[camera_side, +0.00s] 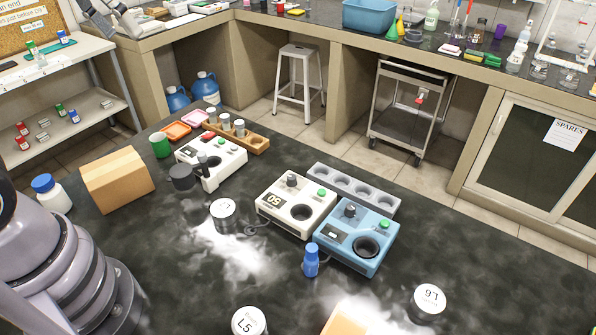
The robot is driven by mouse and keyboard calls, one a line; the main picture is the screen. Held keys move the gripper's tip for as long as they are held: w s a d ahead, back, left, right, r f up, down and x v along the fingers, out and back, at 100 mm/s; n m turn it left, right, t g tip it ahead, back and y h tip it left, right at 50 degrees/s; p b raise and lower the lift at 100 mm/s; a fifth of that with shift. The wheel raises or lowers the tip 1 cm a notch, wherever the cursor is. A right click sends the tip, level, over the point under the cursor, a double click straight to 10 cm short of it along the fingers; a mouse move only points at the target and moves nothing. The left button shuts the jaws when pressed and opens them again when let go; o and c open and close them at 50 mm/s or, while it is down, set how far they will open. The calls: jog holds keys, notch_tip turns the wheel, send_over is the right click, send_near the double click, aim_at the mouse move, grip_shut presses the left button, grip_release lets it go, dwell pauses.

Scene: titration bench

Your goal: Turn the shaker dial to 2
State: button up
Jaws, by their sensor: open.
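Several small bench devices stand on the black table, and I cannot tell for sure which one is the shaker. A white device (318,223) has a grey dial (291,180), a green button (322,193), a dark round well and a small display with digits. A blue device (366,265) touching or close to its right has a dark dial (350,210), a green button (384,224) and a dark round well. The dial settings are too small to read. My gripper is not in view; only part of my arm shows at lower left.
Another white device (228,166) stands at the back left beside a wooden rack (258,143). A grey tray with wells (380,198) lies behind the blue device. A blue bottle (311,262) stands just in front. White-lidded jars (430,297) and a cardboard box (118,180) stand around.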

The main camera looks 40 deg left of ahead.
jog(key=w+d+f+n+g, duration=0.25)
jog(key=w+d, duration=0.55)
jog(key=w, duration=0.5)
jog(key=n+g, duration=0.2)
jog(key=n, duration=0.3)
send_over(351, 206)
notch_tip(351, 206, down, 22)
notch_tip(351, 206, down, 13)
jog(key=shift+f, duration=0.55)
grip_shut()
